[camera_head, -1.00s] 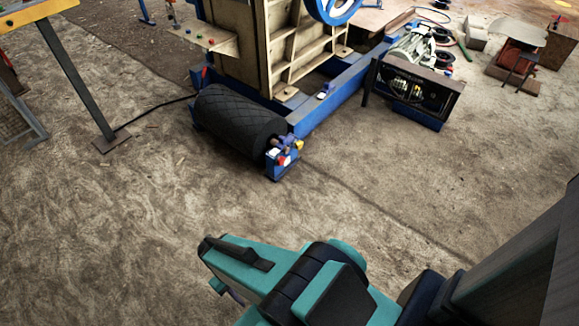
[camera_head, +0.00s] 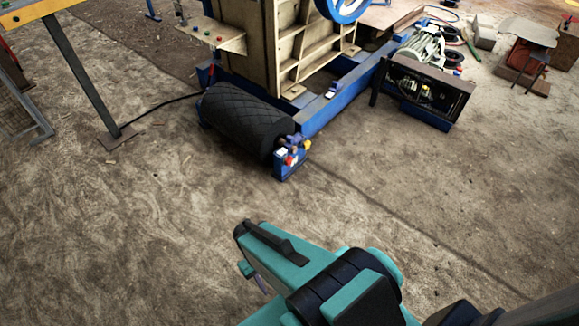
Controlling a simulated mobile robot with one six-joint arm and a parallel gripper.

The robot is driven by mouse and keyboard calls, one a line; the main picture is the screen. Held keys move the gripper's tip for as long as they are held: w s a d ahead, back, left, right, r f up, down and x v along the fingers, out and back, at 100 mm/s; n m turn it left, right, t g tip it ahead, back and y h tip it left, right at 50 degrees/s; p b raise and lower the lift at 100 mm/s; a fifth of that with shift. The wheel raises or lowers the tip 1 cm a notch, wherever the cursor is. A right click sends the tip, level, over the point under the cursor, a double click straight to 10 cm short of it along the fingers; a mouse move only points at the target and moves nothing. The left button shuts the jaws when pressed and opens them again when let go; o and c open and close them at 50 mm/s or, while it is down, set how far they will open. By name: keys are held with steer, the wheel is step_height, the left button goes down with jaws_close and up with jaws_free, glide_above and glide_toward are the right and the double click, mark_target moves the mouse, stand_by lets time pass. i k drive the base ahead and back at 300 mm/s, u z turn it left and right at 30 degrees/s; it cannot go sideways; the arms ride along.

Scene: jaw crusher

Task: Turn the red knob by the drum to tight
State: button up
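The black drum (camera_head: 247,121) with a ribbed surface lies low at the front of the blue crusher frame. At its right end is a small blue bracket (camera_head: 291,162) with a red part (camera_head: 290,160), a yellow part (camera_head: 307,145) and a white patch. The red part looks like the red knob, but it is too small to tell its setting. My teal and black arm reaches in from the lower right, over the floor in front of the drum and apart from it. My gripper's fingertips do not show clearly.
The crusher's blue base beam (camera_head: 340,98) runs back to the right. An open motor box (camera_head: 427,91) stands right of it. A yellow-topped stand (camera_head: 30,12) with a dark leg is at the left, and a black cable runs from its foot. The floor before the drum is clear.

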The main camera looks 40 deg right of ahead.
mark_target(288, 160)
steer(key=z, duration=0.1)
steer(key=i, duration=1)
steer(key=u, duration=0.05)
